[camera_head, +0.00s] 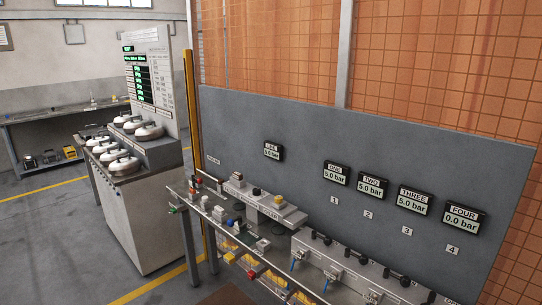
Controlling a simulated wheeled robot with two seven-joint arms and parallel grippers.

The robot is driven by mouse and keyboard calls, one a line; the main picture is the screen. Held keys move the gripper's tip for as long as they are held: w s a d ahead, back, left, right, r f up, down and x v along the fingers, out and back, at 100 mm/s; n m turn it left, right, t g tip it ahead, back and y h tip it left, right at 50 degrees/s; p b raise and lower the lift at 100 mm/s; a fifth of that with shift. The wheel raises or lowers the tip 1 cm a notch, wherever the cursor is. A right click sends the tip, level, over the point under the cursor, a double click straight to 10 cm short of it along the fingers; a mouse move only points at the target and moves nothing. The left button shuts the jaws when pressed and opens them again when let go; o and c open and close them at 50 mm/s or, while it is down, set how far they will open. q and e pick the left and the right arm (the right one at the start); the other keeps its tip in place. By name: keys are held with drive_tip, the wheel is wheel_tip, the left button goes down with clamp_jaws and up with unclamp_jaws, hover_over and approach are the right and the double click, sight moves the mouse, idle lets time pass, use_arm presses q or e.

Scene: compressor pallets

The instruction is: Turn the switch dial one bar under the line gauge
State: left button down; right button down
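The small line gauge (273,151) hangs on the grey panel, left of the other gauges; its reading is too small to tell for sure. Gauges ONE (336,173), TWO (372,185) and THREE (415,199) read 5.0 bar. Gauge FOUR (463,217) reads 0.0 bar. Below the panel, a grey unit (262,208) carries a yellow knob (279,201) and a dark knob (256,192). Several black knobs (349,255) sit on the manifold to the right. I cannot tell which one is the switch dial. Neither gripper is in view.
A narrow bench (215,215) with small fittings runs below the panel (300,125). A grey cabinet (145,215) with several round lidded pots stands at left. A yellow post (193,130) stands between them. The floor at far left is clear.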

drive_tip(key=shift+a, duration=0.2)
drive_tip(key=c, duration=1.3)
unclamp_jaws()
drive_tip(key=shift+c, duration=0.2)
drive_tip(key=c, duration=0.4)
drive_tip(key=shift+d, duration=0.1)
